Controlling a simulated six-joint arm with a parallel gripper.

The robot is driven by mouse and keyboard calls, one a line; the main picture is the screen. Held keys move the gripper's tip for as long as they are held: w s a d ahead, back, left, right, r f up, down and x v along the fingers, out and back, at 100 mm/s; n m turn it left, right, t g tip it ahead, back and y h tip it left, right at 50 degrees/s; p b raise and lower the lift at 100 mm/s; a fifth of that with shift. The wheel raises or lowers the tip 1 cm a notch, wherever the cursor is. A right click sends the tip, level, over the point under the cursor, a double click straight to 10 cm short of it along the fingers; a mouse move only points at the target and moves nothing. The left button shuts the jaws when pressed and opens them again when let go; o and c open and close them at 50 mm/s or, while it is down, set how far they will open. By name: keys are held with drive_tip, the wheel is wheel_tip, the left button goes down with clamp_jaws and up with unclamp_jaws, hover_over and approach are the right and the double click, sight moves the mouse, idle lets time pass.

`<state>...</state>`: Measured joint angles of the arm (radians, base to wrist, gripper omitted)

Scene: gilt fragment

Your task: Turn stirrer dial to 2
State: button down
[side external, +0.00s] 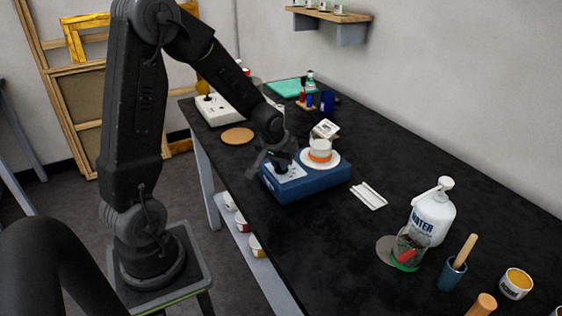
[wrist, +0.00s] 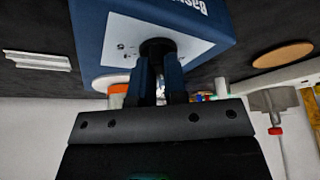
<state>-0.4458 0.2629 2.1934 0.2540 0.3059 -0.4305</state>
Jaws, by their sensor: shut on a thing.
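The stirrer (side external: 315,182) is a blue box on the black table, with a pale control panel (side external: 283,172) on its front. A white plate (side external: 333,160) on its top bears a white beaker with an orange band (side external: 320,152). My gripper (side external: 281,165) is at the panel. In the wrist view my gripper (wrist: 160,92) is shut on the black dial (wrist: 157,47), its fingers on either side of it. The panel (wrist: 125,45) also shows there with small marks, too small to read. The dial's setting cannot be read.
A round cork mat (side external: 237,136) and a white device (side external: 218,109) lie beyond the stirrer. A white moulding piece (side external: 368,195) lies to its right. A water bottle (side external: 432,215) and glass jar (side external: 409,247) stand nearer. The table between them is clear.

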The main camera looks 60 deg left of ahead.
drive_tip(key=shift+s+f+m+t+h, duration=0.15)
drive_tip(key=shift+m+h, duration=0.2)
drive_tip(key=shift+m, duration=0.6)
drive_tip(key=shift+r+m+t+h, duration=0.15)
drive_tip(key=shift+m+h, duration=0.2)
drive_tip(key=shift+m, duration=0.6)
drive_tip(key=shift+f+m, duration=0.15)
drive_tip(key=shift+m, duration=0.15)
drive_tip(key=c, duration=1.2)
unclamp_jaws()
drive_tip(key=shift+o, duration=0.2)
drive_tip(key=shift+s+r, duration=0.1)
drive_tip(key=shift+r, duration=0.55)
drive_tip(key=v, duration=1.2)
drive_tip(key=shift+s+r, duration=0.25)
drive_tip(key=shift+a, duration=0.1)
